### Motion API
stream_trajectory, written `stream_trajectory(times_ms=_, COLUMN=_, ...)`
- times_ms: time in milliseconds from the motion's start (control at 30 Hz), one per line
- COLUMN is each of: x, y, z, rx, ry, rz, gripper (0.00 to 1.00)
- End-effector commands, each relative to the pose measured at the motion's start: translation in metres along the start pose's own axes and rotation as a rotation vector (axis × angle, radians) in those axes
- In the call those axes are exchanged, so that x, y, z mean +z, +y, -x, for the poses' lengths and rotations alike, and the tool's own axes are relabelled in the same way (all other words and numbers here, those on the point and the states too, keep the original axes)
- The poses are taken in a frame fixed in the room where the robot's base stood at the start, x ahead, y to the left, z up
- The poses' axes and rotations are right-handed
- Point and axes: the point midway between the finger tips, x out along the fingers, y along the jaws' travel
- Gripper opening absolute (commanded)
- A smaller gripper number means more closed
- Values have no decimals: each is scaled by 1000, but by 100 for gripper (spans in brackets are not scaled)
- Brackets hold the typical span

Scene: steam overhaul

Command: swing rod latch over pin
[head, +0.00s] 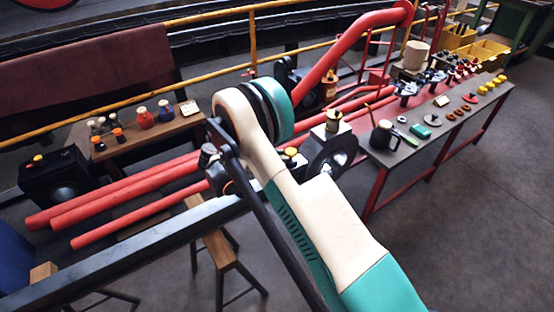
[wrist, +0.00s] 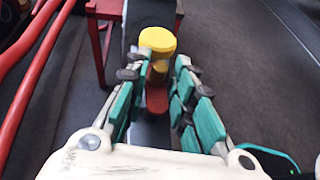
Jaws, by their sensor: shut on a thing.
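In the wrist view, my gripper (wrist: 159,65) has its two teal-padded fingers closed in around a small red-brown piece (wrist: 157,98), which looks like the latch's handle. A round yellow cap (wrist: 157,39) stands just beyond the fingertips. A dark bar (wrist: 150,12) runs away behind the cap. The pin cannot be made out, and the fingers hide much of the latch. In the head view my arm crosses the middle and hides my gripper.
Red pipes (head: 130,195) run behind the arm. The floor at the right is clear.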

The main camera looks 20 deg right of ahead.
Motion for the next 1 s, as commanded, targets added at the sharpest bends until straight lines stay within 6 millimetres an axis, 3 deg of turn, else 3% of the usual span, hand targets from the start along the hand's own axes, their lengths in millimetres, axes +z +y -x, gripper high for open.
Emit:
stream_trajectory(times_ms=200, x=0, y=4, z=2, rx=10, ry=0, rz=-1, gripper=0)
stream_trajectory(times_ms=233, x=0, y=3, z=2, rx=10, ry=0, rz=-1, gripper=30)
stream_trajectory(times_ms=267, x=0, y=3, z=2, rx=10, ry=0, rz=0, gripper=35)
stream_trajectory(times_ms=667, x=0, y=1, z=6, rx=6, ry=1, rz=1, gripper=35)
stream_trajectory(times_ms=1000, x=0, y=2, z=67, rx=9, ry=0, rz=2, gripper=35)
